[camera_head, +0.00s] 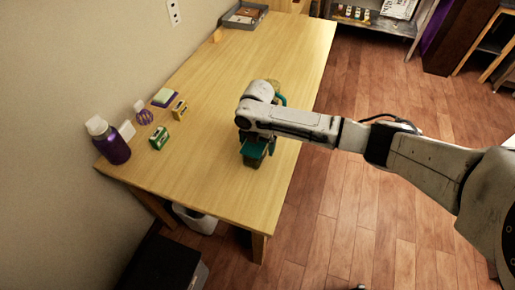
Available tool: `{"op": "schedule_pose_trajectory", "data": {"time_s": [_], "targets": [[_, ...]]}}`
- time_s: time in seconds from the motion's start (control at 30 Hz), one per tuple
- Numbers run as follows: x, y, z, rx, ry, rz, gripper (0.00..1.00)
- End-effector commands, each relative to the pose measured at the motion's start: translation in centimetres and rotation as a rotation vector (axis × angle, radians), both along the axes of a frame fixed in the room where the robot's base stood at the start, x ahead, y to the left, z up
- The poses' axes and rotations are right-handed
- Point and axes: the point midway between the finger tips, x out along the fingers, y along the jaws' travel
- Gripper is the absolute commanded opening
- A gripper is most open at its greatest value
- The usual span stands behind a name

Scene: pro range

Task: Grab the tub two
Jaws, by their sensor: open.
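My gripper (258,150) points down over the right part of the wooden table, largely hidden by my own wrist. It is open. A small dark container with teal at its top (252,161) stands right under and between the gripper parts; it may be the tub, but no label can be read. Whether the fingers touch it cannot be told. Teal also shows just behind my wrist, and I cannot tell what it belongs to.
On the table (215,90) stand a purple bottle (112,146), a green box (159,138), a yellow box (179,107), a purple-and-white item (144,113) and a sponge-like block (165,98). A grey tray (245,15) lies at the far end. The middle is clear.

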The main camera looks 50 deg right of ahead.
Motion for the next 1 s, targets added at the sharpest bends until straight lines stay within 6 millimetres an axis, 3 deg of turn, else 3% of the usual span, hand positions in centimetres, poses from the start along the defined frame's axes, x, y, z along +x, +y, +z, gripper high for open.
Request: {"op": "schedule_pose_trajectory", "data": {"time_s": [0.2,0.9,1.0], "targets": [[0.02,0.00,-0.08,0.000,-0.001,0.000,0.96],[0.04,-0.01,-0.01,-0.001,-0.001,0.000,0.29],[0.09,-0.05,0.06,-0.001,-0.002,0.000,0.28]]}}
